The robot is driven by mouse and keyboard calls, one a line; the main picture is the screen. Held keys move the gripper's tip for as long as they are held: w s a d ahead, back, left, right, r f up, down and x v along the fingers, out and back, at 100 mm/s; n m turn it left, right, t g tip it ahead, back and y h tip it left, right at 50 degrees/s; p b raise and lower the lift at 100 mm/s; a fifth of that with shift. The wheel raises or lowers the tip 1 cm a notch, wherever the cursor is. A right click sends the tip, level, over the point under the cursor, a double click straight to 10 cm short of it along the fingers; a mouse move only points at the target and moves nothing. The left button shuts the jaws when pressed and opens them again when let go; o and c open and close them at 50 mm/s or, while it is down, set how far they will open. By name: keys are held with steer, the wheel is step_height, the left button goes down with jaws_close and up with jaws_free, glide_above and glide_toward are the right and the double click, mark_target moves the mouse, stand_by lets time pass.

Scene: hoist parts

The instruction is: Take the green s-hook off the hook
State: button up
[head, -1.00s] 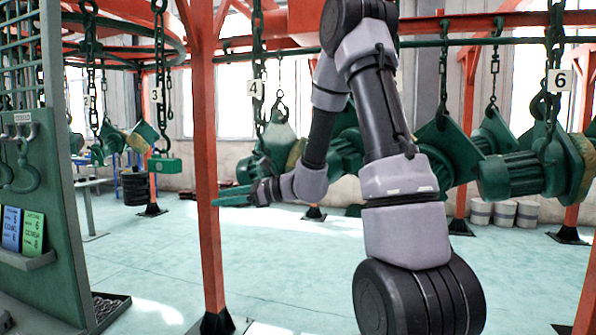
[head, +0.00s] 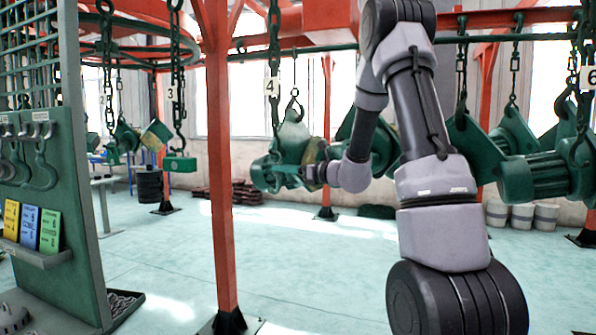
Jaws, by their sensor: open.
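A grey-green s-hook (head: 43,168) hangs from a small hook (head: 40,118) on the green board (head: 82,200) at the left. Another similar s-hook (head: 15,166) hangs beside it, cut by the picture's left edge. Their colours look alike, so I cannot tell for sure which one is the green s-hook. My gripper (head: 290,178) is at the end of my arm in mid-picture, well to the right of the board. It is open and blends with a green hoist motor (head: 268,172) behind it. Its fingertips are hard to make out.
A red post (head: 219,180) stands between my gripper and the board. Yellow, blue and green cards (head: 30,226) stand on the board's ledge. A chain with a green block (head: 179,163) hangs left of the post. Open floor (head: 165,265) lies between board and post.

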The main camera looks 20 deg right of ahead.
steer(key=shift+x, duration=2.05)
jaws_close()
